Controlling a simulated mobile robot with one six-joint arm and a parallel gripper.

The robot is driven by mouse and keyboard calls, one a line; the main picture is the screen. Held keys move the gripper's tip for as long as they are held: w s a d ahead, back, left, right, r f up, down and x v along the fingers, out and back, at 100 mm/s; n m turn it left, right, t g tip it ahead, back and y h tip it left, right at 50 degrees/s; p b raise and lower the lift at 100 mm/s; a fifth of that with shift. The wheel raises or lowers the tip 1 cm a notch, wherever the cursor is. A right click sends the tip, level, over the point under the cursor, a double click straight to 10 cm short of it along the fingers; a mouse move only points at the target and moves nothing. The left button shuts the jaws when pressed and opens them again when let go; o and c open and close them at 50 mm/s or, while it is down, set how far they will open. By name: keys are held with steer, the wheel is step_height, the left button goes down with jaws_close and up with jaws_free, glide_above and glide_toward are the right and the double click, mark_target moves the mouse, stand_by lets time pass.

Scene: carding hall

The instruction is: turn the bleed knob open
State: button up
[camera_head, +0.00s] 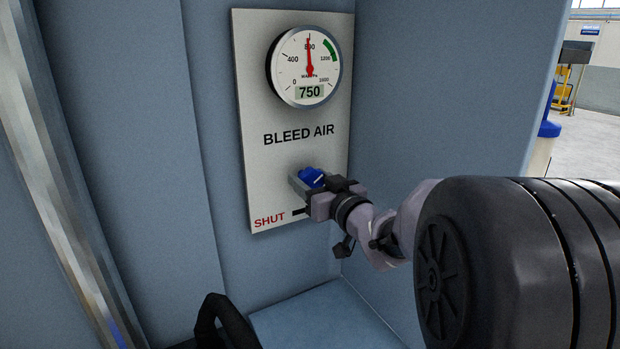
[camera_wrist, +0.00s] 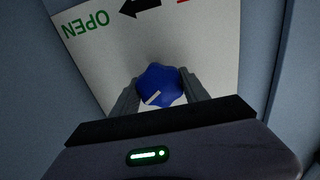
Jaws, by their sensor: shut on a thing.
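The blue bleed knob (camera_head: 311,177) sits low on the light grey BLEED AIR panel (camera_head: 258,100). It also shows in the wrist view (camera_wrist: 159,84), with a white pointer line on its face. My gripper (camera_wrist: 160,92) is shut on the knob, one finger on each side. In the head view my gripper (camera_head: 310,183) reaches the panel from the right and hides part of the knob. Red SHUT lettering (camera_head: 269,221) shows at lower left of the panel. Green OPEN lettering (camera_wrist: 85,24) and a black arrow (camera_wrist: 140,8) show in the wrist view.
A round gauge (camera_head: 305,66) above the knob reads 750, its red needle pointing nearly straight up, short of a green band at its upper right. Blue-grey walls (camera_head: 440,90) close in on both sides of the panel. A black curved handle (camera_head: 222,320) stands at the bottom.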

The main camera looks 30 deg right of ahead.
steer(key=shift+m, duration=0.4)
steer(key=o, duration=1.3)
steer(key=shift+o, duration=0.2)
steer(key=s+p, duration=0.1)
steer(key=s, duration=1.6)
steer(key=shift+s+d, duration=0.2)
steer(key=shift+d, duration=0.1)
